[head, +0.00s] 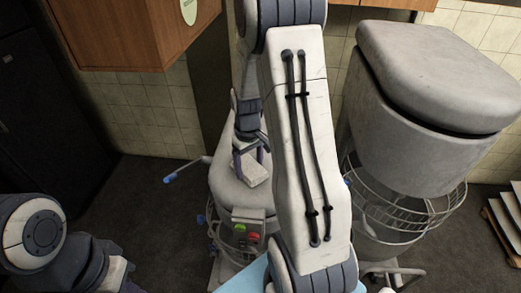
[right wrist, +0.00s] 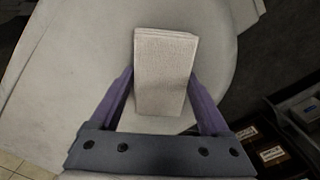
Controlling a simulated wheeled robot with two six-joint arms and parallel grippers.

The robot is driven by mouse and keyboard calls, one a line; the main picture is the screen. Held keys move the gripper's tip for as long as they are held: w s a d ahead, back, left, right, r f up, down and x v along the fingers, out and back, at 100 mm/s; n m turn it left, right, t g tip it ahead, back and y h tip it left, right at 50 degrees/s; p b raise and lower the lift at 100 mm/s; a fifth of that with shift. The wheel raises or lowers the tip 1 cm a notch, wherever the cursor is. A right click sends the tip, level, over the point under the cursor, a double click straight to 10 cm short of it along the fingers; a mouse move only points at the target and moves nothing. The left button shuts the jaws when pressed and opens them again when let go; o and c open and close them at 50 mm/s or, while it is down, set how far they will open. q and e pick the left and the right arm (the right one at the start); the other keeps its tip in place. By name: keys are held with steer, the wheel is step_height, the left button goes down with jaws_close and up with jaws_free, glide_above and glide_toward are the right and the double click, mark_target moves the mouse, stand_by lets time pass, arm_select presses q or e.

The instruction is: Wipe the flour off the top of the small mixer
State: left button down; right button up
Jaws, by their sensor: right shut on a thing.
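The small mixer (head: 228,193) stands in the middle of the head view, with a pale grey, rounded top and a panel of green and red buttons (head: 248,232) on its front. Its top fills much of the right wrist view (right wrist: 80,60); I cannot tell flour apart from the pale paint. My right gripper (head: 251,155) has purple fingers and is shut on a folded off-white cloth (right wrist: 163,75). The cloth is over the mixer's top, also seen in the head view (head: 257,173); I cannot tell whether it touches.
A large grey mixer (head: 420,125) with a wire bowl guard (head: 405,210) stands close on the right. A wooden cabinet (head: 120,35) hangs at upper left. A blue-tipped handle (head: 170,180) sticks out left of the small mixer. Dark floor on the left is clear.

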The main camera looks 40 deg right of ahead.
steer(key=shift+s+a+r, duration=0.2)
steer(key=shift+s+a, duration=0.1)
step_height(320, 180, up, 4)
steer(key=p, duration=0.3)
steer(key=shift+r, duration=0.1)
step_height(320, 180, up, 4)
steer(key=p, duration=0.3)
steer(key=shift+w+f, duration=0.1)
steer(key=shift+f, duration=0.1)
